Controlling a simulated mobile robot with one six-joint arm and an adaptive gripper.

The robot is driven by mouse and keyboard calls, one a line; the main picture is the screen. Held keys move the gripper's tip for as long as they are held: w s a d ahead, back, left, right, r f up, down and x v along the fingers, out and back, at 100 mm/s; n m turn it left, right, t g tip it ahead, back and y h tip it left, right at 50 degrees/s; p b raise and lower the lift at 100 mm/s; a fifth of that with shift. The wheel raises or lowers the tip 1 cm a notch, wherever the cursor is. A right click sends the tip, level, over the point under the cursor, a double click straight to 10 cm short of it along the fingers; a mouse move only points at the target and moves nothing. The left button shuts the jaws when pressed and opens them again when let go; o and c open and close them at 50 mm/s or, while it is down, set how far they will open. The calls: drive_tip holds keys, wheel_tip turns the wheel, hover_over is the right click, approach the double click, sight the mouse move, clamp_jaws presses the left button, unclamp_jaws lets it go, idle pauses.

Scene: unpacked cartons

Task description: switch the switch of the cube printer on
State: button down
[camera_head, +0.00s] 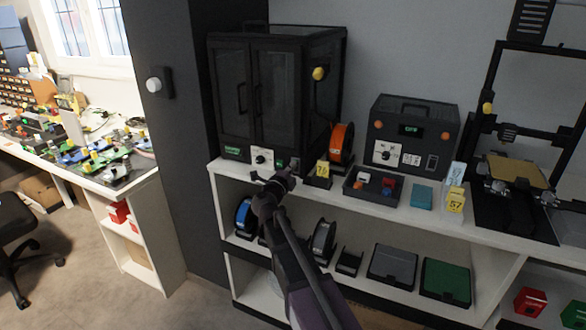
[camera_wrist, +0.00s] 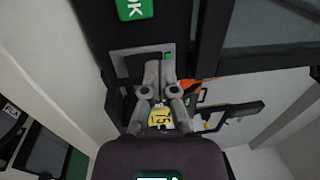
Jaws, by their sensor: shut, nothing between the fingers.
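The cube printer (camera_head: 265,95) is a black enclosure with two dark-glazed doors on the white shelf. Its lower front strip carries a white panel with a dark knob (camera_head: 261,157), a small green element (camera_head: 279,162) and a dark switch-like part (camera_head: 294,163). My gripper (camera_head: 287,174) is in front of the shelf edge, just below the strip's right end. In the wrist view my gripper (camera_wrist: 159,72) has its fingers together, empty, close to a grey panel (camera_wrist: 135,62) with a small green spot (camera_wrist: 168,57). The fingers hide part of this panel; contact and switch position cannot be told.
A tray of small blocks (camera_head: 373,188), a dark control box (camera_head: 413,135) and an open-frame printer (camera_head: 515,165) are further right. Spools and bins fill the lower shelf.

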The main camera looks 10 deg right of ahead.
drive_tip(key=shift+s+a, duration=0.3)
drive_tip(key=shift+s, duration=0.2)
drive_tip(key=s+a+r+p, duration=0.1)
drive_tip(key=s+a, duration=0.6)
drive_tip(key=s, duration=0.3)
drive_tip(key=shift+a+r+p, duration=0.3)
drive_tip(key=shift+r+p, duration=0.05)
